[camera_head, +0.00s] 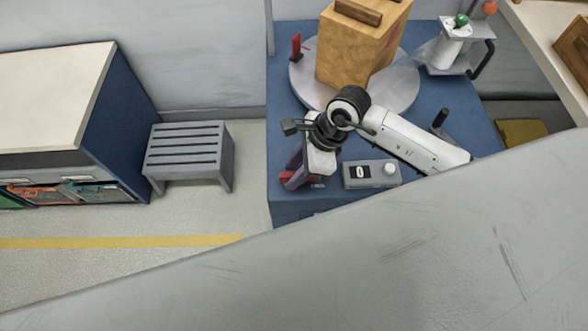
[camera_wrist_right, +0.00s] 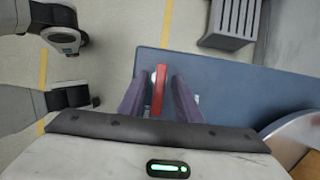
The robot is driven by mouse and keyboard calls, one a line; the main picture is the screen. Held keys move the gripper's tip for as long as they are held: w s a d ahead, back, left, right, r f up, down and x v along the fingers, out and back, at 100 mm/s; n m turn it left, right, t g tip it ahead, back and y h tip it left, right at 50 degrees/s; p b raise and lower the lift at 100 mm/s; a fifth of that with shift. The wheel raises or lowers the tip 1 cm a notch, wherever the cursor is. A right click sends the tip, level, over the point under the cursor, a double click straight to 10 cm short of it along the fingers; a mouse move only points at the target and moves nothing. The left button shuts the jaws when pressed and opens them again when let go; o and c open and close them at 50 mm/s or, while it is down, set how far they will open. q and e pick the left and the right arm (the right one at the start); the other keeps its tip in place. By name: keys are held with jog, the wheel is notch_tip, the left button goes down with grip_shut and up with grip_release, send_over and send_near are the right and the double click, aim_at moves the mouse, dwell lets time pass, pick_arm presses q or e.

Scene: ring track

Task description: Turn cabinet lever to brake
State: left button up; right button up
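The blue cabinet (camera_head: 440,115) stands under my right arm. A red lever (camera_wrist_right: 160,91) shows on its top in the right wrist view. My right gripper (camera_wrist_right: 159,84) has its two purple fingers apart, one on each side of the red lever, with a gap showing on both sides. In the head view the right gripper (camera_head: 294,168) is over the near left corner of the cabinet, and red parts (camera_head: 286,177) show beside its fingers. The gripper body hides much of that lever. A second red lever (camera_head: 296,46) stands upright at the far left of the cabinet top.
A round metal turntable (camera_head: 398,90) carries a wooden block (camera_head: 350,50). A grey box with a white knob (camera_head: 372,174) sits right of the gripper. A white jug-like fixture (camera_head: 445,52) stands behind. A grey slatted stool (camera_head: 187,150) is left, with free floor before it.

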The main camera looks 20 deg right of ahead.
jog(key=shift+c, duration=0.2)
grip_shut()
jog(key=shift+f, duration=0.1)
